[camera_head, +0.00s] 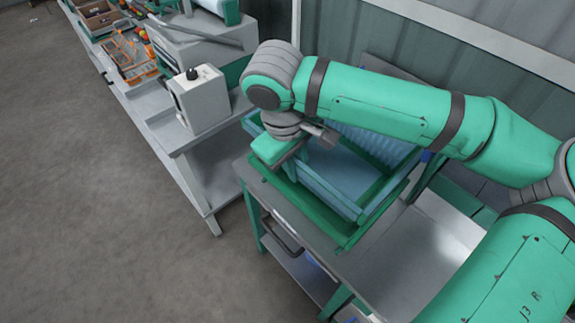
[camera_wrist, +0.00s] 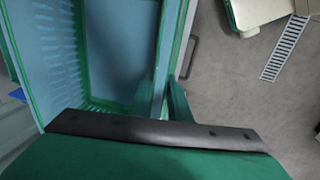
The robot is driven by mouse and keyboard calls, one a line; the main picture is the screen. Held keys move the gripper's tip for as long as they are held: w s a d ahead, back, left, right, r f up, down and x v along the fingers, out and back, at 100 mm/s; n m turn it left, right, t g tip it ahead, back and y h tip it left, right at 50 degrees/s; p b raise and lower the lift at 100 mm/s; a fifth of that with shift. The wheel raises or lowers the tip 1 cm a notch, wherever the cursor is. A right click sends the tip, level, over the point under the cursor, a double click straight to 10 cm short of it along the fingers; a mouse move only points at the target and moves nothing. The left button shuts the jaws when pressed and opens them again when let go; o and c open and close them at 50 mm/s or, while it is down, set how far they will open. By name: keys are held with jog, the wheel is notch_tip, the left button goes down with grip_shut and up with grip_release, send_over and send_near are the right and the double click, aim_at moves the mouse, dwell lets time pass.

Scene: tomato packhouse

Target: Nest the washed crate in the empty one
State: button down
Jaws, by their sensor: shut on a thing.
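A blue crate (camera_head: 330,190) sits over a green crate (camera_head: 305,208) on a grey-topped trolley, its blue wall showing inside the green edges. I cannot tell how deep it sits or whether it rests on the green crate's floor. The blue crate also fills the upper left of the wrist view (camera_wrist: 115,45), with green edging beside it. My gripper (camera_wrist: 163,102) is shut on the near wall of the blue crate, pointing down at its left side in the head view. My arm hides the crates' far right parts.
A bench (camera_head: 205,165) with a white box-shaped device (camera_head: 200,98) stands to the left, close to the crates. An orange rack (camera_head: 128,55) lies farther back. A corrugated wall (camera_head: 375,40) stands behind. The trolley top (camera_head: 375,265) is bare at front right; open floor lies left.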

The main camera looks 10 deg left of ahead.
aim_at(295, 195)
jog(key=shift+s+a+f+x, duration=0.15)
jog(key=shift+s+x, duration=0.15)
jog(key=shift+x, duration=1.05)
jog(key=shift+s+a+x, duration=0.2)
jog(key=shift+s+x, duration=0.05)
jog(key=shift+x, duration=1.1)
jog(key=shift+s+a+f+x, duration=0.15)
jog(key=shift+s+x, duration=0.15)
jog(key=shift+x, duration=1.1)
jog(key=shift+r, duration=0.1)
jog(key=c, duration=1.6)
grip_release()
jog(key=shift+w, duration=0.1)
jog(key=c, duration=0.3)
jog(key=shift+w+d+v, duration=0.1)
jog(key=shift+w+v, duration=0.1)
jog(key=shift+v, duration=0.95)
jog(key=shift+w+d+v, duration=0.1)
jog(key=shift+w+v, duration=0.1)
jog(key=shift+v, duration=1)
jog(key=shift+w+d+v, duration=0.15)
jog(key=shift+w+v, duration=0.05)
jog(key=shift+v, duration=0.95)
